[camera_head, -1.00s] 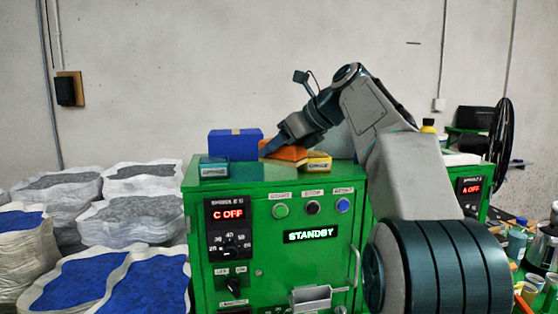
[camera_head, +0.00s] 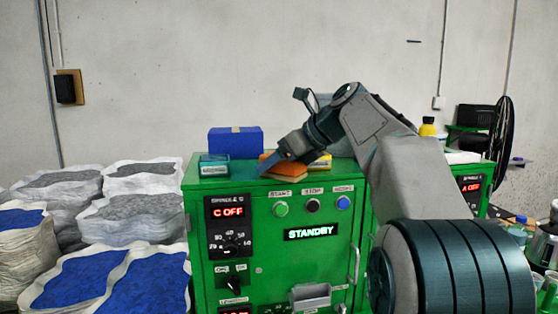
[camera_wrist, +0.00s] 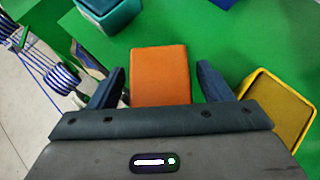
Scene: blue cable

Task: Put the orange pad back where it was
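The orange pad (camera_head: 268,160) lies on the green cabinet top (camera_head: 232,182), between a teal box (camera_head: 214,166) on the left and a yellow tray (camera_head: 321,161) on the right. In the wrist view the orange pad (camera_wrist: 160,78) sits between the two fingers of my gripper (camera_wrist: 160,70). A gap shows on each side of the pad, so the fingers are open and do not grip it. In the head view my gripper (camera_head: 274,162) is low at the pad and hides part of it.
A blue box (camera_head: 235,142) stands behind the teal box. The yellow tray (camera_wrist: 275,108) is close to the right finger in the wrist view. The cabinet's front has buttons and a STANDBY display (camera_head: 311,232). Bare green surface lies beyond the pad.

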